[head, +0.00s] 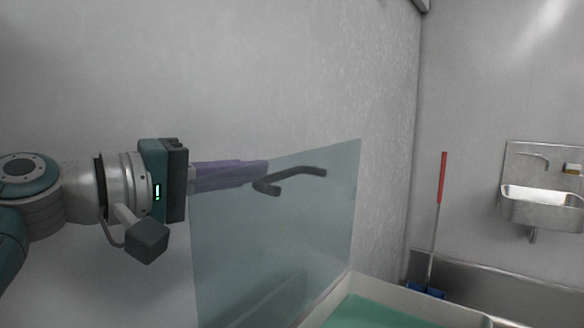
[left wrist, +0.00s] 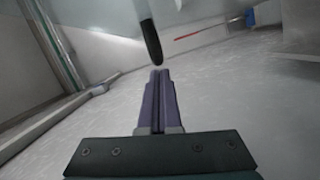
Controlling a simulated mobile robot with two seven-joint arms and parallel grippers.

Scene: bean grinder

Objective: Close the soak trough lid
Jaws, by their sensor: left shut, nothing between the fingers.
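The soak trough lid (head: 300,230) is a clear, bluish-green panel standing raised, close to the left wall. Its dark bar handle (head: 298,174) is near the top edge; one dark end of the handle also shows in the left wrist view (left wrist: 151,42). My left gripper (head: 266,170) has its purple fingers shut and empty. They point right and overlap the lid's upper left edge, with the tips close to the handle's left end. I cannot tell whether they touch it. The trough (head: 345,283) is at the bottom, with green contents, partly cut off. My right gripper is out of view.
A steel sink (head: 540,207) hangs on the right wall. A red-handled tool (head: 442,180) with a blue foot leans in the corner behind the trough. A textured wall rises behind the lid. Open air lies between the lid and the sink.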

